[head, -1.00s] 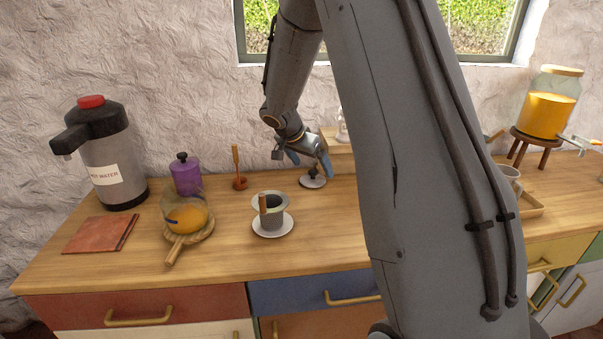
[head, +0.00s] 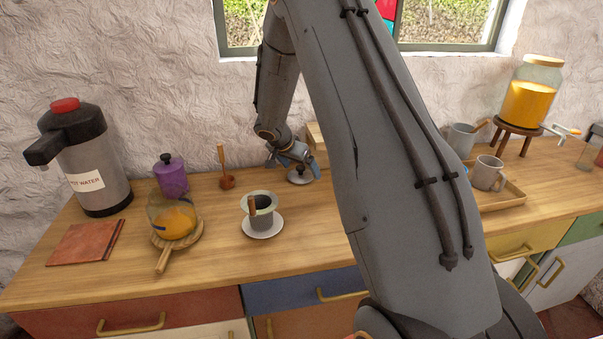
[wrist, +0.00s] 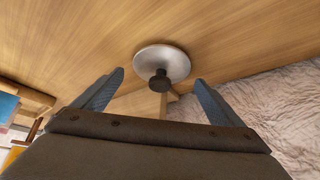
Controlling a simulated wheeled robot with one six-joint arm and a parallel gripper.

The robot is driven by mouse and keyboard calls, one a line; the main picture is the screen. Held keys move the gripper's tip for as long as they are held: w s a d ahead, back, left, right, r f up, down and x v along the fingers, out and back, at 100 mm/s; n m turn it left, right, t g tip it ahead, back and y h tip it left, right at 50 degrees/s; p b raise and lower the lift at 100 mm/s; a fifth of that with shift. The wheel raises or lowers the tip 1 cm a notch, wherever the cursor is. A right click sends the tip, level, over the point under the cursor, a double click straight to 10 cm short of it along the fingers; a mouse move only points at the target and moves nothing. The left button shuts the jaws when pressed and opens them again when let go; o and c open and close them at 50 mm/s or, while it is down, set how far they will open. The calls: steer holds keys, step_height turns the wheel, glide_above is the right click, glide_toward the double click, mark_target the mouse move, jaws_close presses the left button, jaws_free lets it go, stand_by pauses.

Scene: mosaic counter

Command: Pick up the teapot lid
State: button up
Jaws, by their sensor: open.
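The teapot lid (head: 301,177) is a pale round disc with a dark knob, lying on the wooden counter near the wall. In the wrist view the lid (wrist: 178,62) lies ahead of the fingertips, its dark knob pointing toward my gripper (wrist: 158,82). The two blue fingers are apart with nothing between them. In the head view my gripper (head: 290,160) is at the lid, with its fingers near the knob; I cannot tell whether they touch it.
A white saucer (head: 262,232) with a grey cup stands in front of the lid. A wooden box (head: 317,142) is close behind it. A glass pot (head: 172,218), a purple canister (head: 171,176) and a hot water dispenser (head: 93,165) stand left. A tray (head: 505,197) with mugs is right.

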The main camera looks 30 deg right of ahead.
steer(key=shift+d+f, duration=0.15)
steer(key=shift+f, duration=0.1)
steer(key=c, duration=1.1)
steer(key=shift+r, duration=0.1)
